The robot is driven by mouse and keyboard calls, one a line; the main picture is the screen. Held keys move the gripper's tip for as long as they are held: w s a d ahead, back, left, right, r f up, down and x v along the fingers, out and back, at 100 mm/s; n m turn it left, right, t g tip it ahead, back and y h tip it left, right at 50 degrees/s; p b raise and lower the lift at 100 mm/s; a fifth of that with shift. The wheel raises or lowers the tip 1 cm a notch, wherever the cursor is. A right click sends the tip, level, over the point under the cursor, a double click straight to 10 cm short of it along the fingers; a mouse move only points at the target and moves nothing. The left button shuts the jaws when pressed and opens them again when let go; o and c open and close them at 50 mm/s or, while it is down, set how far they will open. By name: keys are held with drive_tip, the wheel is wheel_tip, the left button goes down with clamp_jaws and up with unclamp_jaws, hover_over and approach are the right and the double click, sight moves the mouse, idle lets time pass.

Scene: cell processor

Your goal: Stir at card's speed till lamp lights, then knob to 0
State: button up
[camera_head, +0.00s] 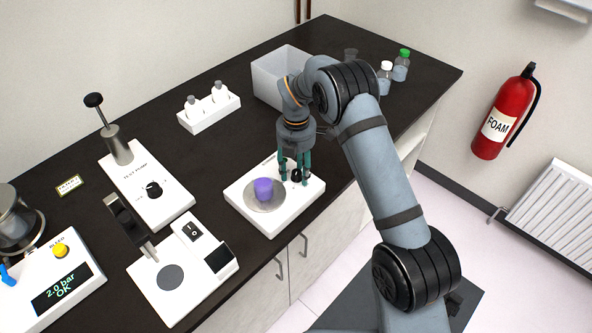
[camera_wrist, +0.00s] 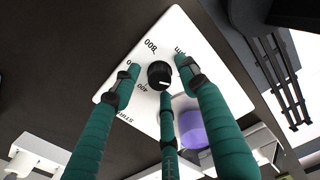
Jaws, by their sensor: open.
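The stirrer is a white box (camera_head: 276,217) with a round grey plate near the front of the bench. A purple vessel (camera_head: 263,189) stands on the plate; it also shows in the wrist view (camera_wrist: 193,127). The stirrer's black knob (camera_head: 297,175) is beside the plate, with dial numbers such as 800 and 400 around it in the wrist view (camera_wrist: 159,74). My gripper (camera_head: 295,178) is over the knob, its green fingers open and spread around it; contact cannot be told. A small yellow-edged card (camera_head: 69,185) lies at the left, its text too small to read. I cannot make out a lit lamp.
A white instrument with a knob (camera_head: 148,187) and a white balance-like device (camera_head: 182,272) stand left of the stirrer. A bottle rack (camera_head: 209,112), a white bin (camera_head: 268,88) and capped bottles (camera_head: 385,78) are farther back. Bare bench lies behind the stirrer.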

sight(297, 172)
drive_tip(key=shift+r, duration=0.1)
wheel_tip(297, 172, up, 12)
idle(0.5)
drive_tip(key=shift+f, duration=0.25)
wheel_tip(297, 172, down, 12)
drive_tip(key=shift+r, duration=0.1)
idle(0.6)
